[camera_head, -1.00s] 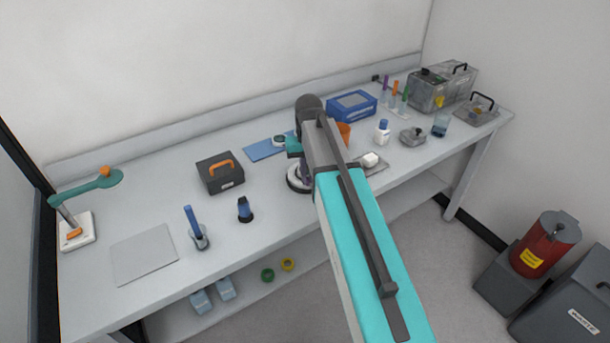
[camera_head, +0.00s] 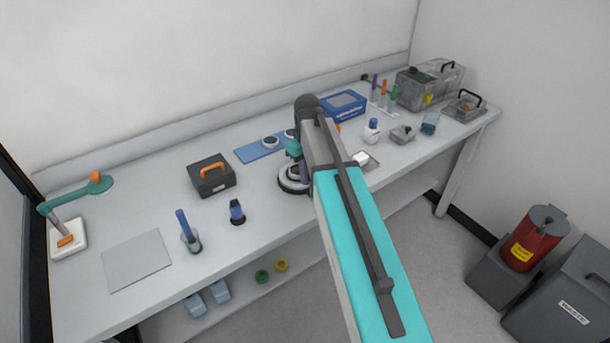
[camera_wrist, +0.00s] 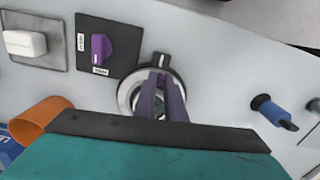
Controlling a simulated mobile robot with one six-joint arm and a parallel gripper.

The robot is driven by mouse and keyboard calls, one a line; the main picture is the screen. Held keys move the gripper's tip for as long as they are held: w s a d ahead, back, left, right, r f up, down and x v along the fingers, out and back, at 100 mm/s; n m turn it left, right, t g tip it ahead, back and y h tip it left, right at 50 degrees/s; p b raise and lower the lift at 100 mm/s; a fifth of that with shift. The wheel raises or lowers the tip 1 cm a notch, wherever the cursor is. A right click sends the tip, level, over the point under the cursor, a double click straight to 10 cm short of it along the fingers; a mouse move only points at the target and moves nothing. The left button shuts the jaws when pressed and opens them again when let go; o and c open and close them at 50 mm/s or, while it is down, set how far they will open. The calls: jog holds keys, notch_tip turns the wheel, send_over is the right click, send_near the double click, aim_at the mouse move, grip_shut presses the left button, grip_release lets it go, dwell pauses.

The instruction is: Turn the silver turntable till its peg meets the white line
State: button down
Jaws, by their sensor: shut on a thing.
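The silver turntable (camera_wrist: 127,92) is a round disc with a dark rim on the bench. In the wrist view my gripper (camera_wrist: 161,82) reaches over it, its two purple fingers close together at the tips. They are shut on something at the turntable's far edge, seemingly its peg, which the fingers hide. A black tab with a short white line (camera_wrist: 162,60) stands just beyond the fingertips. The fingers hide any gap between peg and line. In the head view the turntable (camera_head: 290,187) is partly covered by my arm.
A black plate with a purple knob (camera_wrist: 102,48) and a grey plate with a white block (camera_wrist: 26,43) lie beside the turntable. An orange cup (camera_wrist: 42,117) and a blue-black object (camera_wrist: 272,109) flank it. A black case (camera_head: 212,177) stands left on the bench.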

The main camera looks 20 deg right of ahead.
jog(key=shift+w+d+n, duration=0.1)
jog(key=shift+d+n, duration=0.05)
jog(key=shift+n, duration=0.25)
jog(key=c, duration=1.8)
grip_release()
jog(key=shift+r, duration=0.25)
jog(key=shift+d+r+b, duration=0.1)
jog(key=shift+r+b, duration=1.4)
jog(key=shift+r, duration=5.2)
